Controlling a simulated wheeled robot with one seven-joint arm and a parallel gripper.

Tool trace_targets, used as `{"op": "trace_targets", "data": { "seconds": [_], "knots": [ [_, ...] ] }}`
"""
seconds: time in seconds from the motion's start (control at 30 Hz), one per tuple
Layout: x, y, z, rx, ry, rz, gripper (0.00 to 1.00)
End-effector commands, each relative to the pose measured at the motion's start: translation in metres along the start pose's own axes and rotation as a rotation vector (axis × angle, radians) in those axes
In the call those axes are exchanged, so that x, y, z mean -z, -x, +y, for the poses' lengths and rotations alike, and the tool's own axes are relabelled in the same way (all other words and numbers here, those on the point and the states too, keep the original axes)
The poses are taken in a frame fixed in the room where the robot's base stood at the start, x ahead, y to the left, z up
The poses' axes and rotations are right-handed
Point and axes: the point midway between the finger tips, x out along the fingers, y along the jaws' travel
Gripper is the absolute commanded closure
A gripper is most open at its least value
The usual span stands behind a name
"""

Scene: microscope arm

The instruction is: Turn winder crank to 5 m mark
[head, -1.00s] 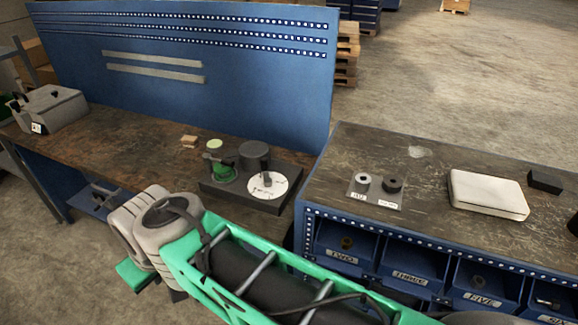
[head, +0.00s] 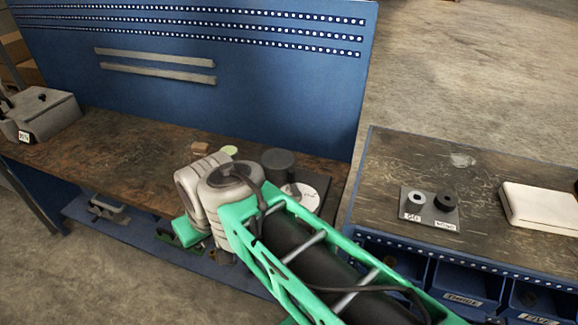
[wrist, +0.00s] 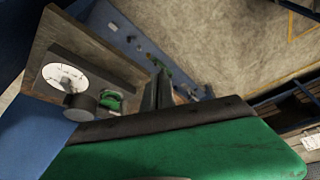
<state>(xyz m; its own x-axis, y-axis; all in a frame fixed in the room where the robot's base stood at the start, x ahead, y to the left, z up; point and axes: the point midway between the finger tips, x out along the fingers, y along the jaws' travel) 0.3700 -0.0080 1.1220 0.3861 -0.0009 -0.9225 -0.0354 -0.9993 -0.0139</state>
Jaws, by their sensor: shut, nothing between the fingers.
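The winder sits on the wooden workbench, partly hidden by my arm in the head view. Its white dial disc (head: 314,194) and dark cylinder (head: 279,162) show behind the arm. The dial marks are too small to read. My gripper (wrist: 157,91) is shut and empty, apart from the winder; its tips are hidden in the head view.
A blue perforated panel (head: 280,90) stands behind the workbench (head: 130,145). A grey box (head: 42,115) is at its left end.

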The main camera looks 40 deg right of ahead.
Motion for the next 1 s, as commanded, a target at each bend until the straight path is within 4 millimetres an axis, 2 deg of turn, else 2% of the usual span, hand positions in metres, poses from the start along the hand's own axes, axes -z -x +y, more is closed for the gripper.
{"op": "trace_targets", "data": {
  "seconds": [0.07,0.17,0.27,0.3,0.37,0.4,0.5,0.53,0.6,0.7,0.87,1.0],
  "knots": [
    [0.017,-0.011,0.025,-0.008,-0.081,0.004,1.00],
    [0.048,-0.029,0.078,-0.006,-0.226,0.024,1.00],
    [0.068,-0.051,0.157,0.003,-0.400,0.060,1.00],
    [0.070,-0.059,0.193,0.009,-0.472,0.079,1.00],
    [0.066,-0.067,0.247,0.016,-0.574,0.116,1.00],
    [0.059,-0.071,0.281,0.021,-0.638,0.139,1.00],
    [0.034,-0.075,0.351,0.030,-0.763,0.199,1.00],
    [0.026,-0.075,0.366,0.032,-0.791,0.215,1.00],
    [0.012,-0.074,0.390,0.037,-0.837,0.241,1.00],
    [0.004,-0.073,0.406,0.039,-0.863,0.261,1.00],
    [0.009,-0.089,0.406,0.042,-0.865,0.260,1.00],
    [0.016,-0.117,0.408,0.041,-0.865,0.258,1.00]
  ]
}}
